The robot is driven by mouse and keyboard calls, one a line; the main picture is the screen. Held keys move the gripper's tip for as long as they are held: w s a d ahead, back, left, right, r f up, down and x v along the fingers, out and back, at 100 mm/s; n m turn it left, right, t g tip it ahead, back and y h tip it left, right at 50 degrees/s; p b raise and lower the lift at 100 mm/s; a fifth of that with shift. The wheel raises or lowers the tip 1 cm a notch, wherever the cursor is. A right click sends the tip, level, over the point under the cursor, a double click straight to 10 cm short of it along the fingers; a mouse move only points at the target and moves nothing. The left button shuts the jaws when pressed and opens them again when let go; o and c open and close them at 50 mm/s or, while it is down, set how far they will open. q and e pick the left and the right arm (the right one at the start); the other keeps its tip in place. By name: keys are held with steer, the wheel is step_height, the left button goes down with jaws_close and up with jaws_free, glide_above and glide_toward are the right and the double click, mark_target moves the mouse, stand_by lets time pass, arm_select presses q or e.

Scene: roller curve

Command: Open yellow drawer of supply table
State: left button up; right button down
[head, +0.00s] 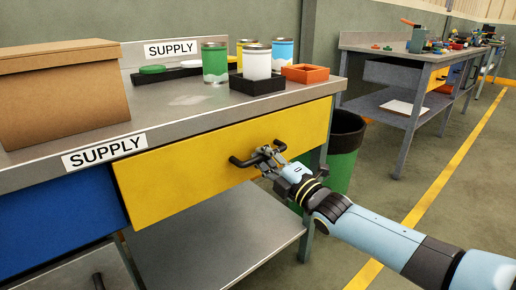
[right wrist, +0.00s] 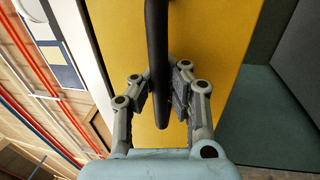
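The yellow drawer (head: 200,165) sits under the right part of the supply table (head: 190,118). Its front looks flush with the table, so it appears closed. A black bar handle (head: 243,161) stands out from its front. My right gripper (head: 268,155) is at the right part of this handle. My left gripper is not in view.
A cardboard box (head: 60,95), cans and an orange tray (head: 305,74) stand on top. A green-black bin (head: 345,150) stands right of the table. Floor in front is clear.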

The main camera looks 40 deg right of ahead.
arm_select(q)
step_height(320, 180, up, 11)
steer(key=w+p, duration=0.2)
steer(key=p, duration=0.8)
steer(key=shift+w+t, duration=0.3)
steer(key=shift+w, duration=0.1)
arm_select(e)
steer(key=r+v, duration=0.2)
steer(key=v, duration=1.1)
steer(key=s+r+v, duration=0.1)
steer(key=r+v, duration=0.2)
steer(key=v, duration=1)
steer(key=shift+s, duration=0.25)
steer(key=shift+a+f, duration=0.1)
steer(key=shift+f, duration=0.05)
steer(key=c, duration=1.3)
jaws_free()
steer(key=shift+w, duration=0.1)
steer(key=v, duration=1.2)
steer(key=shift+r, duration=0.2)
